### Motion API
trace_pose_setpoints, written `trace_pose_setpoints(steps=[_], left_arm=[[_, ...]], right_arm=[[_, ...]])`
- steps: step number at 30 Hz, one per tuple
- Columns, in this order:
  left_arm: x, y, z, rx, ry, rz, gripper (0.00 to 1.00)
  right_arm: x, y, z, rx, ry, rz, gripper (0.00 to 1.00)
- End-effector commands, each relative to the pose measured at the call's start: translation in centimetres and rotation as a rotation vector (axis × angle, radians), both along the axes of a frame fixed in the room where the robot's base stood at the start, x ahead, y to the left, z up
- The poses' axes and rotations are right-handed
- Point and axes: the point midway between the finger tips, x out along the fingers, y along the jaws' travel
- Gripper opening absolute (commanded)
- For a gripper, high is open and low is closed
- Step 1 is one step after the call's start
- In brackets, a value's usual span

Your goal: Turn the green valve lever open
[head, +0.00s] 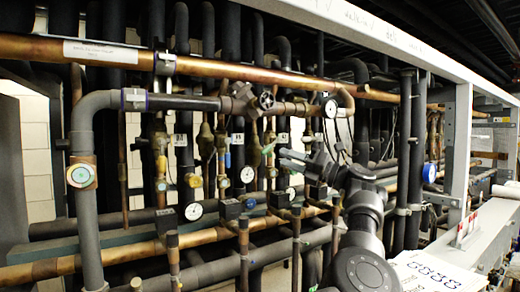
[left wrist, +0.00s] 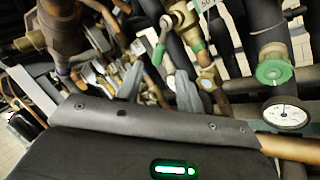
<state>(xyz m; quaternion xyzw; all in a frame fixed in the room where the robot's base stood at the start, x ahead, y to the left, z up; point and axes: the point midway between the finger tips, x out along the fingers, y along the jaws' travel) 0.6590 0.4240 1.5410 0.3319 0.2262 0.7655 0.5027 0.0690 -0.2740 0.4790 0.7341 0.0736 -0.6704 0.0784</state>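A valve with a green lever grip (left wrist: 158,54) shows in the left wrist view, just beyond the space between my left fingers. In the left wrist view the left gripper (left wrist: 158,86) is open, with nothing visibly held. My right gripper is not in view.
A green round fitting (left wrist: 273,70) and a white gauge (left wrist: 285,113) are at the right of the wrist view. A white frame post (head: 459,150) stands at the right.

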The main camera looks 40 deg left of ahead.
Motion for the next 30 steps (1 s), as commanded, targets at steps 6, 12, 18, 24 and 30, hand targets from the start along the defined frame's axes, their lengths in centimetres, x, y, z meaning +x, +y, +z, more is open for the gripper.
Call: trace_pose_setpoints(steps=[6,12,18,24,30], left_arm=[[-1.3,3.8,1.6,-0.001,0.0,0.007,0.37],[-2.1,6.9,2.5,0.0,0.0,0.004,0.37],[-2.6,8.5,2.8,0.0,0.0,0.003,0.37],[-2.7,8.8,2.7,0.0,0.001,0.002,0.37],[-2.7,8.8,2.7,0.0,0.001,0.002,0.29]], right_arm=[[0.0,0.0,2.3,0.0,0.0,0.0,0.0],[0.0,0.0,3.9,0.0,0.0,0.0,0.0],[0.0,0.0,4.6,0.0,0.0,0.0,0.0],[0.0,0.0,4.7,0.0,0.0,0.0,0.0],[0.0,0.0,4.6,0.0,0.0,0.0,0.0]])
